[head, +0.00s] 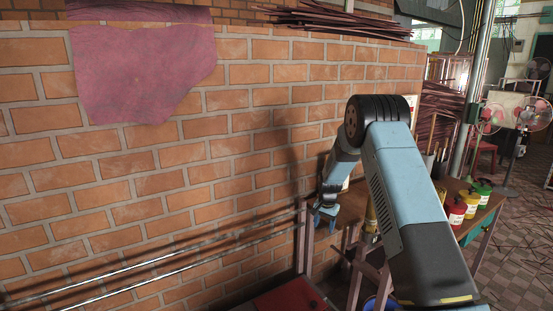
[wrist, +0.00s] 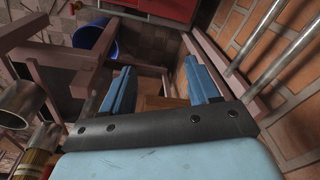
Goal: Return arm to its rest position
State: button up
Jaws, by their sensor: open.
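My arm (head: 405,190) is bent, rising from the lower right and folding over at a dark elbow. My gripper (head: 327,214) hangs low at the left end of a wooden table (head: 350,205), close to the brick wall. In the wrist view my gripper (wrist: 160,84) shows two blue fingers spread apart with nothing between them. A brown wooden surface lies beyond the fingers. In the head view the fingertips are small and partly hard to make out.
Red and yellow containers (head: 456,212) and a green one (head: 482,190) stand on the table's right. Metal rails (head: 150,270) run along the brick wall (head: 150,180). A blue bucket (wrist: 92,36) stands among pinkish frame bars (wrist: 70,58). Fans (head: 533,115) stand far right.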

jog(key=s+d+r+n+t, duration=0.1)
jog(key=s+r, duration=0.6)
jog(key=r, duration=0.4)
jog(key=s+d+r+n, duration=0.1)
jog(key=s+r, duration=0.6)
jog(key=r, duration=0.4)
jog(key=s+r+n+t, duration=0.1)
jog(key=s+r, duration=0.6)
jog(key=r, duration=0.3)
jog(key=s+d+r+n+t, duration=0.1)
jog(key=s+r, duration=0.2)
jog(key=s, duration=1.2)
jog(key=s+r+n+t, duration=0.1)
jog(key=s+r+n, duration=0.1)
jog(key=s, duration=1.4)
jog(key=shift+d+r+n, duration=0.3)
jog(key=shift+d+r, duration=0.1)
jog(key=shift+r, duration=0.35)
